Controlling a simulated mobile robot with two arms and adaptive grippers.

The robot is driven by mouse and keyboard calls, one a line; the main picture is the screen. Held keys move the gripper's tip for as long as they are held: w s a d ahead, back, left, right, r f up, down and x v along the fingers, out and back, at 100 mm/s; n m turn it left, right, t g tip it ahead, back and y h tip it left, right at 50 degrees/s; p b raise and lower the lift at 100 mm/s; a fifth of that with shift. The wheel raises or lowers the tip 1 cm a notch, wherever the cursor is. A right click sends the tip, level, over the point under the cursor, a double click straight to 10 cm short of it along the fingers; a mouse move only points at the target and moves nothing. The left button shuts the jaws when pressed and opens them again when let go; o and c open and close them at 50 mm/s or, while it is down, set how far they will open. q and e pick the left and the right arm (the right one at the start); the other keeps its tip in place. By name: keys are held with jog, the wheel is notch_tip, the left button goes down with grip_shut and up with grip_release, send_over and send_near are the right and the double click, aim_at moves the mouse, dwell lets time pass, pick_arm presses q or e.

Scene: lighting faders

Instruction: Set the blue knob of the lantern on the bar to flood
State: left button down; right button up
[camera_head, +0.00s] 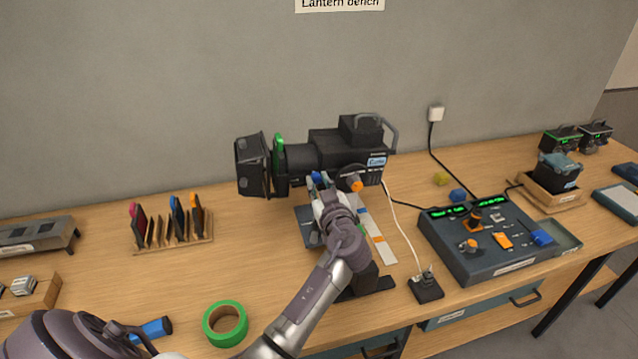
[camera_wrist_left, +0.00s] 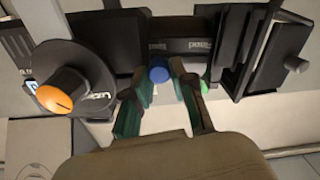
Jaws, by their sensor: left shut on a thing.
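The black lantern (camera_head: 345,147) is held above the wooden bench, its barn doors (camera_head: 252,165) facing left. Its blue knob (camera_head: 317,177) is on the near lower side, mostly hidden by my left gripper (camera_head: 321,184) in the head view. In the left wrist view the blue knob (camera_wrist_left: 158,74) sits between the fingertips of my left gripper (camera_wrist_left: 159,76), which is shut on it. An orange knob (camera_head: 355,184) is just to the right, and it also shows in the left wrist view (camera_wrist_left: 55,99). My right gripper is not in view.
A fader desk (camera_head: 478,262) stands to the right. A white cable (camera_head: 397,222) runs from the lantern to a small black box (camera_head: 426,287). A green tape roll (camera_head: 225,323) lies at the front, and a rack of coloured pieces (camera_head: 172,246) stands left of the lantern.

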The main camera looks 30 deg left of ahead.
aim_at(292, 172)
pick_arm(q)
jog(key=s+a+b, duration=0.1)
jog(key=s, duration=0.1)
jog(key=s+a+b, duration=0.1)
jog(key=a, duration=0.1)
jog(key=shift+s+r+b, duration=0.1)
jog(key=shift+s+b, duration=0.25)
jog(key=shift+s+a+r, duration=0.15)
jog(key=shift+s+a, duration=0.05)
jog(key=shift+a, duration=0.05)
jog(key=shift+w, duration=0.1)
